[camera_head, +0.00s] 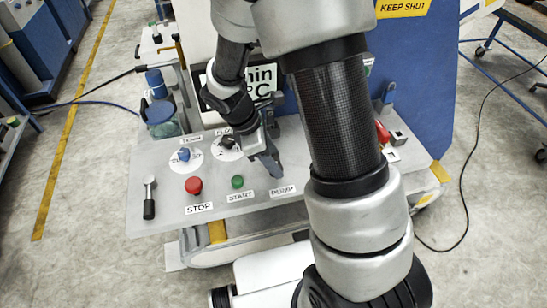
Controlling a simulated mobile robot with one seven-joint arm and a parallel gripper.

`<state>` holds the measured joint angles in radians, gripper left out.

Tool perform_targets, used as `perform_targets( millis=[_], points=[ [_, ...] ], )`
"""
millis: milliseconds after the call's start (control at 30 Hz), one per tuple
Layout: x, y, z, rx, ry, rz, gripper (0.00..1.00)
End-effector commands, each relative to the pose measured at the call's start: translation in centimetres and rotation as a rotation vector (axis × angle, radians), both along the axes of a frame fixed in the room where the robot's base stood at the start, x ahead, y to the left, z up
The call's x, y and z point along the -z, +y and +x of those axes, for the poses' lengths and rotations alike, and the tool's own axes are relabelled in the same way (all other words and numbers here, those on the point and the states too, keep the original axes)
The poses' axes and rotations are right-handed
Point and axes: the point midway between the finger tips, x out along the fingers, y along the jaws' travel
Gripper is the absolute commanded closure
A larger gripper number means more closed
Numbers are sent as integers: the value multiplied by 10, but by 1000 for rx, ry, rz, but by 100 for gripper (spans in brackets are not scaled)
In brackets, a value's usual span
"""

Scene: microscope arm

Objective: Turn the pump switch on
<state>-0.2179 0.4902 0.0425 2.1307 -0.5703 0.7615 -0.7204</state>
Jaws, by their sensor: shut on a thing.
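A light grey sloped control panel (222,215) stands in front of me. A label reading PUMP (283,190) is on its front part, right of the START button. My gripper (274,171) points down at the panel just behind this label. Its dark fingers are shut on the pump switch, which the fingers hide. I cannot see the switch's position.
The panel also has a red STOP button (193,185), a green START button (237,182), a blue knob (183,154) and a black-handled lever (149,205). A blue-capped bottle (160,115) stands at the left. A red part (382,132) is at the right. My arm covers the middle.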

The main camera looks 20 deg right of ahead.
Motion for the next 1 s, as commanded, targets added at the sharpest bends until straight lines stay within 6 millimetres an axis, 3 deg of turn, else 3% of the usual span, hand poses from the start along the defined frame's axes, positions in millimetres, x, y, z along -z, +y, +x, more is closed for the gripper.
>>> perform_targets(
  millis=[1000],
  points=[
    [-1,-4,6,943,1,-1,76]
  ],
)
